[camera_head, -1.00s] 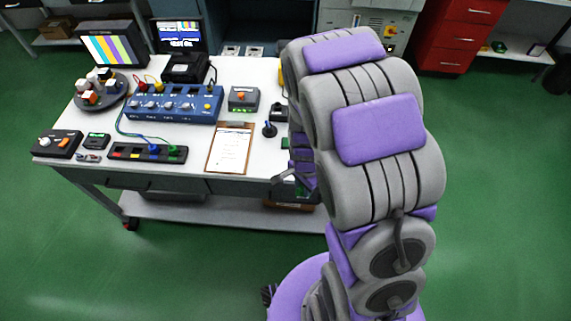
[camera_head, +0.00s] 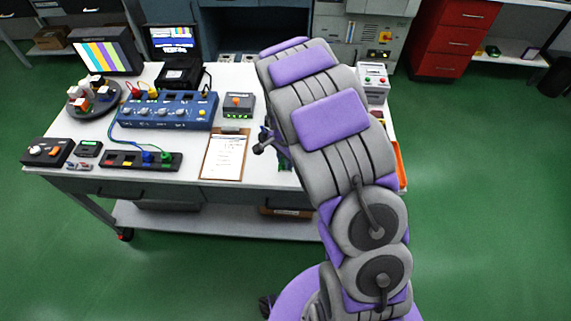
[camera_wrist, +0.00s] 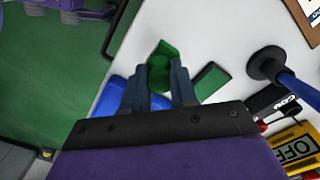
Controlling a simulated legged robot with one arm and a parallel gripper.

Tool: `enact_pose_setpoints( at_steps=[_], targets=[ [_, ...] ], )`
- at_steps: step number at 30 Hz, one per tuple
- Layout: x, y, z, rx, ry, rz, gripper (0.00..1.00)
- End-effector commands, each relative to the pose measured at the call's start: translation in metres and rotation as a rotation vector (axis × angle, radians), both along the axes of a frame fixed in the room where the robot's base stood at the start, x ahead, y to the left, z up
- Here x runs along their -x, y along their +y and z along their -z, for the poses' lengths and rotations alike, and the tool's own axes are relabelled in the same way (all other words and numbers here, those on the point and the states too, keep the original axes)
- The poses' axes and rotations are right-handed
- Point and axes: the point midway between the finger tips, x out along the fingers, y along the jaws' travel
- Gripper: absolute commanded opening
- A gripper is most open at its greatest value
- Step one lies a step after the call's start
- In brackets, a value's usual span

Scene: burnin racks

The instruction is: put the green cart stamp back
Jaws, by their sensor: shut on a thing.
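In the wrist view my gripper (camera_wrist: 160,77) is shut on the green stamp (camera_wrist: 161,62), whose green end shows between and beyond the two dark fingers. It is over the white cart top (camera_wrist: 205,35), near the cart's edge. A flat green pad (camera_wrist: 210,80) with a dark rim lies just right of the fingers. Whether the stamp touches the top or hangs above it I cannot tell. In the head view my arm hides the gripper and the stamp.
A dark round-ended thing with a blue shaft (camera_wrist: 268,64) stands right of the pad. A blue thing (camera_wrist: 112,95) is left of the fingers. A yellow OFF tag (camera_wrist: 296,148) is at lower right. The clipboard (camera_head: 224,156) and blue box (camera_head: 165,111) are on the cart's left side.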

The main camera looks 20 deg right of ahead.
Motion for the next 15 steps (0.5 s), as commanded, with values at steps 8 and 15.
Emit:
enact_pose_setpoints(
  at_steps=[8, 15],
  targets=[
    [0.001, 0.000, 0.023, -0.001, 0.000, -0.001, 0.08],
    [0.001, 0.000, 0.024, 0.000, 0.001, -0.001, 0.28]
  ],
)
